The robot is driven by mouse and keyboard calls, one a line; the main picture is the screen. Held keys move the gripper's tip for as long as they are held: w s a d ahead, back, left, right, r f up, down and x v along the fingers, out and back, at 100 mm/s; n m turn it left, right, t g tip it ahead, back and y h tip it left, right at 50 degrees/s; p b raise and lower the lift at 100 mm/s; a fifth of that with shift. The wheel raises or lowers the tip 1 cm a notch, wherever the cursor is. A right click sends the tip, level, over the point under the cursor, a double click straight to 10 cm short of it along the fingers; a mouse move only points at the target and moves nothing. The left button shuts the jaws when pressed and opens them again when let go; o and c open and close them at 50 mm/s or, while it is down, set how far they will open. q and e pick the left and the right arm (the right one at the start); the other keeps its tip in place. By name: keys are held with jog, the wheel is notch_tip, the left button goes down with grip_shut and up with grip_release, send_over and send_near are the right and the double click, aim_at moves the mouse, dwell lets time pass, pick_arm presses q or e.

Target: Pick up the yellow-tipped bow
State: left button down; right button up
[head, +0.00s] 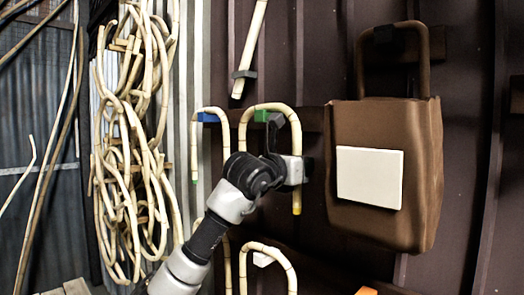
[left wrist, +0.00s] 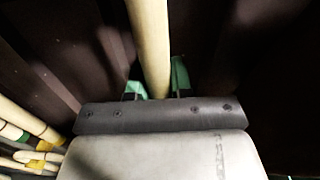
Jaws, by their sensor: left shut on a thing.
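The yellow-tipped bow (head: 297,200) is a pale rattan cane bent into an arch, hanging over the green holder (head: 262,116) on the dark wall. Its yellow end points down. My left gripper (head: 287,160) is at the bow's right leg, above the yellow tip, and partly hides it. In the left wrist view, the pale cane (left wrist: 150,45) runs between the green-padded fingers (left wrist: 155,85), which are shut on it. My right gripper is in neither view.
A green-tipped bow (head: 194,150) hangs by a blue holder (head: 208,117) to the left. Another bow (head: 290,272) is below. A brown bag (head: 427,170) with a white panel (head: 370,177) hangs close on the right. Tangled rattan (head: 130,150) hangs at left.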

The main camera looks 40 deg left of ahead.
pick_arm(q)
jog(key=shift+r, duration=0.1)
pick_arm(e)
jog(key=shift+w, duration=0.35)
pick_arm(q)
notch_tip(320, 180, up, 16)
jog(key=b, duration=0.2)
send_over(292, 116)
jog(key=w+d, duration=0.1)
jog(key=w, duration=0.1)
jog(key=shift+w+d+r, duration=0.1)
jog(key=shift+w+r, duration=0.1)
jog(key=shift+r, duration=0.7)
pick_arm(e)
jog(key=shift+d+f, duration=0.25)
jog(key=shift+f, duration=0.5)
pick_arm(q)
jog(key=shift+f, duration=0.1)
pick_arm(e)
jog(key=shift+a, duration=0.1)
